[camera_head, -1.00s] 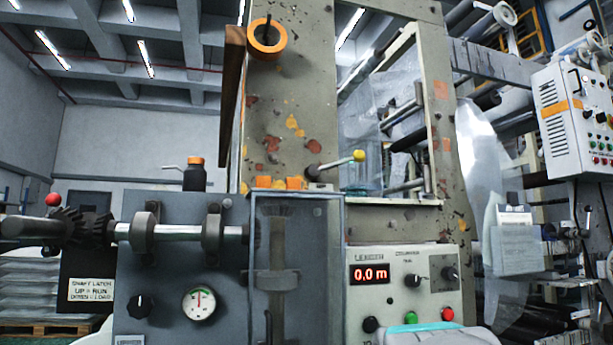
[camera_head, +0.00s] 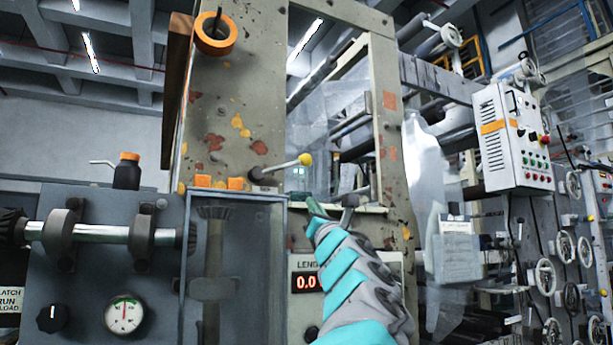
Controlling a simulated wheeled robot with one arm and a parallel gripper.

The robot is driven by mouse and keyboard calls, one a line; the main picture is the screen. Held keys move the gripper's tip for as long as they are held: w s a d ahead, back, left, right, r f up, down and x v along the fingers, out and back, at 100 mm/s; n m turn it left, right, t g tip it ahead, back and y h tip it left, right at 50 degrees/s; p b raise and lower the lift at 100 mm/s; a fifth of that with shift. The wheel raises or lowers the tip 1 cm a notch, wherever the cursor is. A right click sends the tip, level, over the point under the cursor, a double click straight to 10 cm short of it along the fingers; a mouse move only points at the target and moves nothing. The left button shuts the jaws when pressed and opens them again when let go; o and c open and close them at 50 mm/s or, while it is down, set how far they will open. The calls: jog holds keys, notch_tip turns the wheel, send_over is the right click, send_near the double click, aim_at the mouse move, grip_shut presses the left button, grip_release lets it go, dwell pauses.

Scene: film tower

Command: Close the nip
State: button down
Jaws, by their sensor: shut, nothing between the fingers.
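A lever with a yellow ball knob (camera_head: 305,159) sticks out to the right from a dark pivot on the worn cream frame (camera_head: 225,110). It tilts slightly up toward the knob. I take it to be the nip lever, but no label on it is readable. My gripper (camera_head: 330,209), at the end of my teal and grey arm, is shut and empty. It shows below and a little right of the knob, apart from it in the picture. The arm covers much of the control panel with the red length display (camera_head: 306,282). I cannot make out the nip rollers themselves.
A clear guard (camera_head: 236,250) stands left of my arm, beside a steel shaft (camera_head: 103,230) and a dial gauge (camera_head: 124,314). An orange tape roll (camera_head: 214,34) hangs above. A black bottle (camera_head: 127,171) stands on the grey housing. A control box (camera_head: 513,138) is at right.

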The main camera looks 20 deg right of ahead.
aim_at(282, 167)
jog(key=shift+w+r, duration=0.1)
jog(key=s+r+p+x, duration=0.1)
jog(key=r+p+x, duration=0.1)
jog(key=p+x, duration=0.5)
jog(key=shift+s+d+r+x, duration=0.25)
jog(key=shift+d+x, duration=0.1)
jog(key=shift+x, duration=2.3)
